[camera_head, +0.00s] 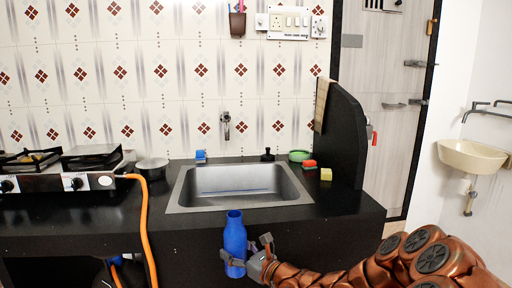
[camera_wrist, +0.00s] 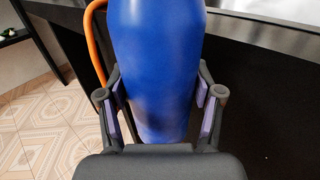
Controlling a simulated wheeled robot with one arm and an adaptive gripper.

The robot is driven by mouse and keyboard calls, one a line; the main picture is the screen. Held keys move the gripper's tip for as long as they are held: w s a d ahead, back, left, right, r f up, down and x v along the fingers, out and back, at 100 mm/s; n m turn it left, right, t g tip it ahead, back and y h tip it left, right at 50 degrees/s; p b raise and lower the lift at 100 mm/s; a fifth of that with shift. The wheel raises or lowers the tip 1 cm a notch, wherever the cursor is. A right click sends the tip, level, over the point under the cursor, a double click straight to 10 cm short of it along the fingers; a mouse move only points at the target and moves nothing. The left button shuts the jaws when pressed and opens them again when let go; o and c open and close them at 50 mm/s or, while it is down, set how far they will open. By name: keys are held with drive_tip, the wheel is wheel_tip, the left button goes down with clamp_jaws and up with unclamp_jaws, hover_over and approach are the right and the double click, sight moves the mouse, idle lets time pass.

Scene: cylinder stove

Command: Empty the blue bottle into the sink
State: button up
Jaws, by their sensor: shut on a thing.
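The blue bottle (camera_head: 235,240) is upright in the head view, with its open neck at the top. My gripper (camera_head: 240,262) is shut around its lower part. In the wrist view the bottle (camera_wrist: 157,75) fills the middle, and the fingers of my gripper (camera_wrist: 160,105) press on it from both sides. The bottle is in front of the counter's front edge, its neck just overlapping that edge in the picture. The grey metal sink (camera_head: 240,185) is set into the black counter, behind the bottle. Its basin looks empty of objects. The bottle's contents cannot be seen.
A tap (camera_head: 226,125) is on the wall above the sink. A stove (camera_head: 65,172) and a pot (camera_head: 152,168) are on the left, with an orange hose (camera_head: 144,225) hanging down.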

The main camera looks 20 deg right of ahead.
wheel_tip(320, 180, up, 28)
drive_tip(key=p, duration=2.7)
drive_tip(key=w+d+f, duration=0.2)
drive_tip(key=d, duration=0.5)
drive_tip(key=w+d+f, duration=0.2)
drive_tip(key=d, duration=0.5)
drive_tip(key=s+d+f+n+g+y, duration=0.2)
drive_tip(key=s+d+f+g+y, duration=0.1)
drive_tip(key=f, duration=0.3)
drive_tip(key=s+d+f+n+g+y, duration=0.3)
drive_tip(key=s+f, duration=0.2)
drive_tip(key=f, duration=0.1)
drive_tip(key=shift+d+f+n+b, duration=0.2)
drive_tip(key=shift+f+n+b, duration=0.05)
drive_tip(key=shift+n+b, duration=0.05)
